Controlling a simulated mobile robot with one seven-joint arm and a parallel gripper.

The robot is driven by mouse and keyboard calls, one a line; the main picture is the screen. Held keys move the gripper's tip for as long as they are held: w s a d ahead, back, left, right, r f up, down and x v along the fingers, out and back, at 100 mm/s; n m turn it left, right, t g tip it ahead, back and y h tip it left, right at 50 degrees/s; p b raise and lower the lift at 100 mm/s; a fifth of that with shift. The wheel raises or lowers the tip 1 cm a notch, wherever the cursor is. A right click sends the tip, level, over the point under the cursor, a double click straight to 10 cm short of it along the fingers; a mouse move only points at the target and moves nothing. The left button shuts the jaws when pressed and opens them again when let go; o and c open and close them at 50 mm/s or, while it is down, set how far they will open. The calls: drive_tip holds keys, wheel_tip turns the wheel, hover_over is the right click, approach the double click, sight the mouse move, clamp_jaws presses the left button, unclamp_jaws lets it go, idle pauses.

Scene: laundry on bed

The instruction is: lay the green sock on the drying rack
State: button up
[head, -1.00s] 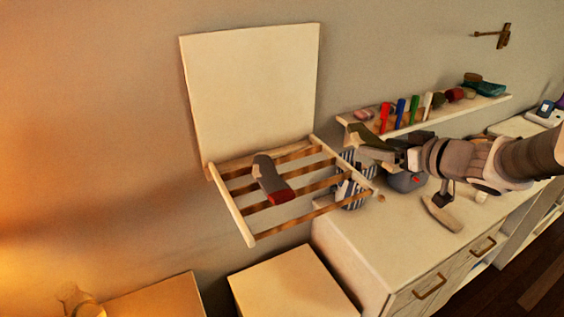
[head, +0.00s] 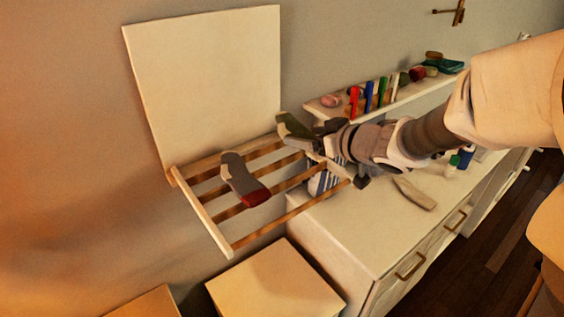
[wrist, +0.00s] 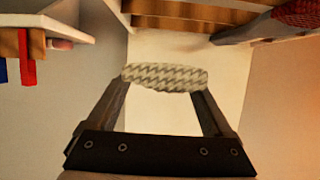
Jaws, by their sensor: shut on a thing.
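The green sock (head: 294,126) is held at the tip of my gripper (head: 316,137), by the drying rack's back right corner in the head view. In the wrist view the sock shows as a pale knit band (wrist: 165,77) between the fingertips of my gripper (wrist: 165,88), which is shut on it. The drying rack (head: 205,221) is a wall-mounted wooden frame with several bars. The sock appears above the rack's right end; I cannot tell whether it touches. The rack's bars also show at the top of the wrist view (wrist: 190,22).
A grey sock with a red toe (head: 244,180) lies across the rack's bars at left. A white panel (head: 205,85) stands behind the rack. A shelf (head: 325,110) with several small items is at right. A striped container (head: 322,182) stands on the white dresser (head: 350,236).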

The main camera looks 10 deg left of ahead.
drive_tip(key=shift+s+a+f+b, duration=0.2)
drive_tip(key=shift+a+f+b, duration=0.15)
drive_tip(key=shift+a+f, duration=0.7)
drive_tip(key=shift+s+a+f+b, duration=0.35)
drive_tip(key=shift+a+f, duration=0.3)
drive_tip(key=shift+f, duration=0.7)
drive_tip(key=shift+s+a+f+b, duration=0.1)
drive_tip(key=shift+a+f+b, duration=0.3)
drive_tip(key=shift+a+f, duration=0.65)
drive_tip(key=shift+d+f, duration=0.2)
drive_tip(key=shift+f, duration=0.05)
drive_tip(key=shift+f, duration=0.15)
drive_tip(key=o, duration=1.1)
